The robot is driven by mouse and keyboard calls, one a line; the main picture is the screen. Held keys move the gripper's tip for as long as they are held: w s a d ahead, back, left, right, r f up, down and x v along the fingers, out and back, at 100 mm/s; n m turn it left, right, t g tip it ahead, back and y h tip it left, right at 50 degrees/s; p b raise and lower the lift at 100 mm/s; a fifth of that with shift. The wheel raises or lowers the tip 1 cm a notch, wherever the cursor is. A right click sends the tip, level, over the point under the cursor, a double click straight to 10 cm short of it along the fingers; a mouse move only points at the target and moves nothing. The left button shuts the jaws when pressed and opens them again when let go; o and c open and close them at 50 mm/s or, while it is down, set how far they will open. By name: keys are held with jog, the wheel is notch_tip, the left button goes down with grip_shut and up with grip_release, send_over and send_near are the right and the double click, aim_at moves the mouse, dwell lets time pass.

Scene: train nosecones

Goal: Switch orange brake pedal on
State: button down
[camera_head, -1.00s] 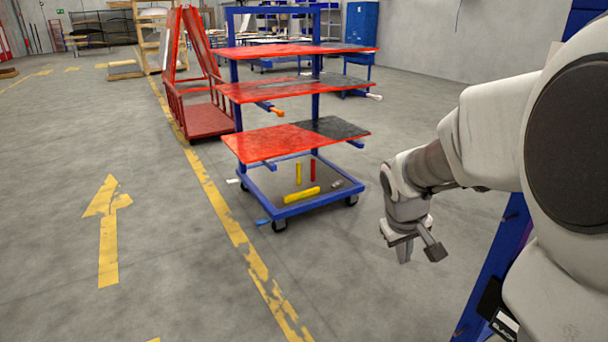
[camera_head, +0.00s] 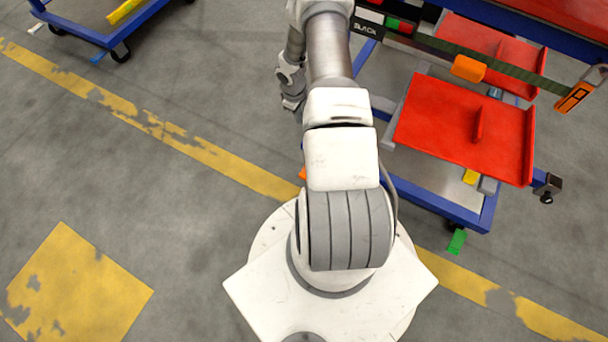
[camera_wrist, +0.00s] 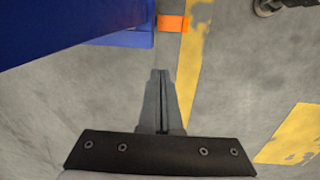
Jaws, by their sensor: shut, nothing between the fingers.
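The orange brake pedal (camera_wrist: 172,23) sticks out low beside the blue cart frame (camera_wrist: 75,28) in the wrist view, above a yellow floor line. In the head view only a small piece of orange pedal (camera_head: 303,173) shows at the left edge of my arm, which hides the rest. My gripper (camera_wrist: 163,73) is shut and empty, its fingers together over bare floor. The pedal lies beyond the fingertips in the picture, apart from them. In the head view my gripper (camera_head: 292,104) is small and partly hidden by my arm.
A blue cart with red trays (camera_head: 455,125) stands right of my arm, with a green pedal (camera_head: 457,242) at its near corner. Another blue cart (camera_head: 85,30) with a blue pedal (camera_head: 98,57) stands at upper left. The floor on the left is clear.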

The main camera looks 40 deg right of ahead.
jog(key=s+a+f+b, duration=0.1)
jog(key=s+f, duration=0.1)
jog(key=f, duration=0.5)
jog(key=s+a+f+y+b, duration=0.1)
jog(key=s+f, duration=0.2)
jog(key=f, duration=0.5)
jog(key=shift+s+n, duration=0.3)
jog(key=shift+a+f, duration=0.1)
jog(key=shift+f, duration=0.05)
notch_tip(320, 180, down, 14)
jog(key=b, duration=0.6)
